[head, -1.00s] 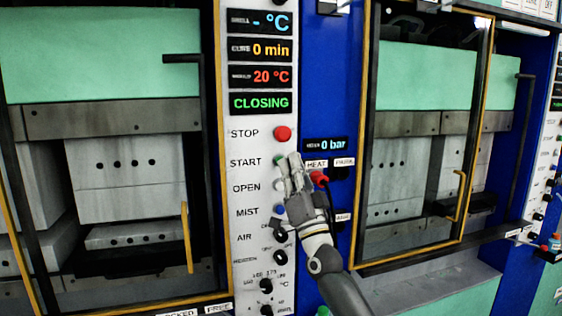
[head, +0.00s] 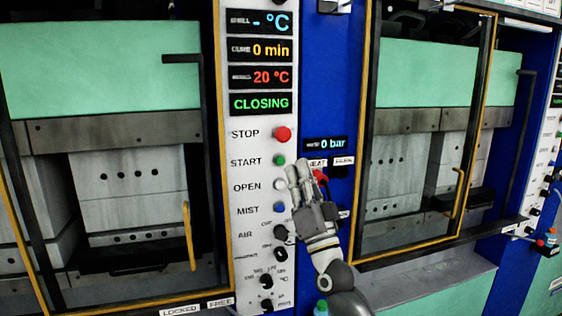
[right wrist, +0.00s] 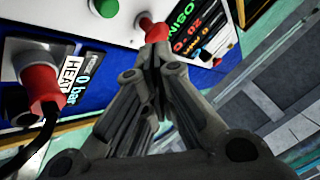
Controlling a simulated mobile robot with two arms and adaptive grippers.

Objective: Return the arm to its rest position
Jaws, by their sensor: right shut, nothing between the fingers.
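My right gripper (head: 299,170) is in front of the press control panel (head: 240,210), with its fingers shut and empty. Its fingertips point up, just right of the green START button (head: 280,160) and apart from it in the picture. In the right wrist view the shut fingers (right wrist: 155,55) point toward the panel, and the red STOP button (right wrist: 153,27) shows just beyond their tips. My left gripper is not in view.
A red plug (head: 320,177) with a black cable sits close behind my right fingers. The left press's door handle (head: 189,237) and the right press's door handle (head: 459,193) stand out on either side. The status display (head: 260,103) reads CLOSING.

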